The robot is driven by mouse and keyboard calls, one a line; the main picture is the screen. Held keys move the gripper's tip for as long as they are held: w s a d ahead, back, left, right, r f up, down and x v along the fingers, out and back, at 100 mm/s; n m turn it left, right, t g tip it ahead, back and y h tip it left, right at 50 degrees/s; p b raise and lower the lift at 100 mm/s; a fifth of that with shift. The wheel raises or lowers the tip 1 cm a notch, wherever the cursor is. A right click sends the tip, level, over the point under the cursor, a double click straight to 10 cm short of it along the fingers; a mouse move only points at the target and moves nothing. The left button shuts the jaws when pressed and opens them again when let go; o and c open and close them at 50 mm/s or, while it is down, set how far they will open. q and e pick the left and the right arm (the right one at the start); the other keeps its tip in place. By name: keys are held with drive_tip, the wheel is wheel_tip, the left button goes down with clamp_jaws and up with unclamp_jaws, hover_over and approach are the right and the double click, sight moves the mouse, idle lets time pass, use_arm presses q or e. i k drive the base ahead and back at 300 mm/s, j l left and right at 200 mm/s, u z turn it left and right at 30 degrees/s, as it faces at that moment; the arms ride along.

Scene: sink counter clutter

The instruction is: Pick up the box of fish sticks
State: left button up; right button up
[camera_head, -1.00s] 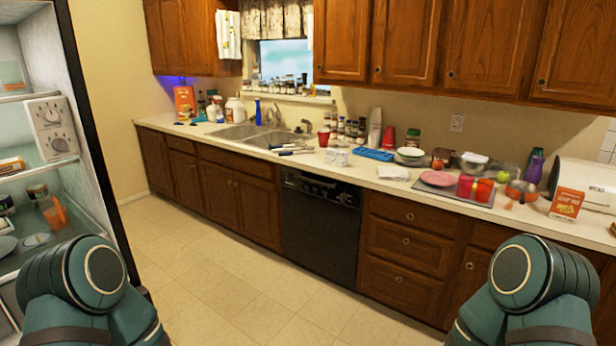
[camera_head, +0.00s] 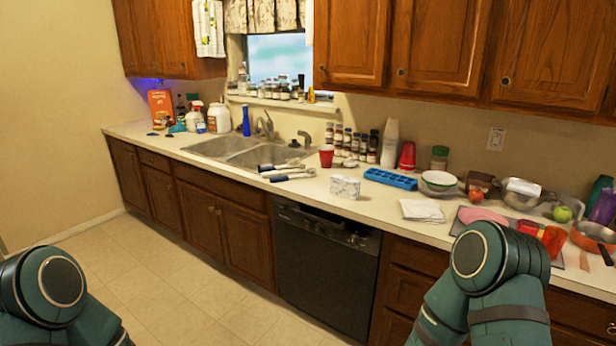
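No box in view can be read clearly as fish sticks. An orange-red box (camera_head: 161,109) stands upright at the far left end of the counter, against the wall; its print is too small to read. A small white patterned box (camera_head: 345,187) sits near the front edge, right of the sink. Neither of my grippers shows; only the teal upper parts of my two arms are in view at the bottom left and bottom right, well short of the counter.
The counter (camera_head: 380,200) runs along the wall. Near the sink (camera_head: 240,150) are a blue bottle (camera_head: 246,121), a red cup (camera_head: 326,156), spice jars and tongs. A blue tray (camera_head: 390,179), white napkins (camera_head: 422,210) and bowls crowd the right. The floor (camera_head: 175,280) is clear.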

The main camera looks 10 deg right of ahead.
sight(340, 186)
drive_tip(key=i+u, duration=0.1)
drive_tip(key=i, duration=0.65)
drive_tip(key=i+l+u, duration=0.1)
drive_tip(key=i, duration=0.6)
drive_tip(key=i+z, duration=0.4)
drive_tip(key=i+j+z, duration=0.25)
drive_tip(key=z, duration=0.2)
